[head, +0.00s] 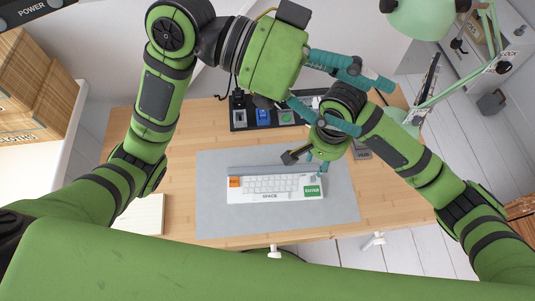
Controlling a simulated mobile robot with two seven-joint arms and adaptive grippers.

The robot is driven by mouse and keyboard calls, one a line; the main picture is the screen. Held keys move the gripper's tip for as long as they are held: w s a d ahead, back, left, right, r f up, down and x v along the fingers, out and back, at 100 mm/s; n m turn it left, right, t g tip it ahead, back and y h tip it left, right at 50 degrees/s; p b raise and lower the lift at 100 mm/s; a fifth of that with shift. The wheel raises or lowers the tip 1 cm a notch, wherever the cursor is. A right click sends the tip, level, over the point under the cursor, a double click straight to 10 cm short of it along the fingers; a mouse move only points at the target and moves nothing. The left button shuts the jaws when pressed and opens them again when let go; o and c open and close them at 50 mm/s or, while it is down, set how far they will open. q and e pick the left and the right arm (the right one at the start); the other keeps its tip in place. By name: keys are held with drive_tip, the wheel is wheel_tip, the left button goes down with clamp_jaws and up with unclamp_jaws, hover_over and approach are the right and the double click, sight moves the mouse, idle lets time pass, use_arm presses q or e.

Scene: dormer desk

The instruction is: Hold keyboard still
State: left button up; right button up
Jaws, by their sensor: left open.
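A white keyboard (270,187) lies flat on a grey desk mat (225,215). It has an orange key at its left, a green ENTER key at its lower right and the word SPACE on its front edge. My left gripper (372,107) is open, with teal fingers spread, above the back right of the desk and away from the keyboard. My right gripper (320,168) points down at the keyboard's back right corner. Its fingertips are small and partly hidden by its own body, so contact and opening are unclear.
A dark tray (240,126) with blue and green items stands at the back of the wooden desk (190,125). A grey box marked HUB (363,155) is right of the mat. A notepad (142,215) lies at the left. A green lamp (420,15) overhangs the right.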

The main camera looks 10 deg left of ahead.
use_arm(q)
drive_tip(key=w+a+f+n+t+y, duration=0.15)
drive_tip(key=w+a+t+y, duration=0.35)
drive_tip(key=w+t, duration=0.65)
drive_tip(key=m+g+y, duration=0.2)
drive_tip(key=g+y, duration=0.7)
drive_tip(key=y, duration=0.1)
hover_over(260, 170)
drive_tip(key=shift+n, duration=0.25)
wheel_tip(260, 170, down, 33)
wheel_tip(260, 170, down, 6)
drive_tip(key=shift+s+a+r, duration=0.1)
drive_tip(key=shift+s+r, duration=0.05)
drive_tip(key=shift+r, duration=0.1)
drive_tip(key=shift+f, duration=0.85)
drive_tip(key=shift+c, duration=0.4)
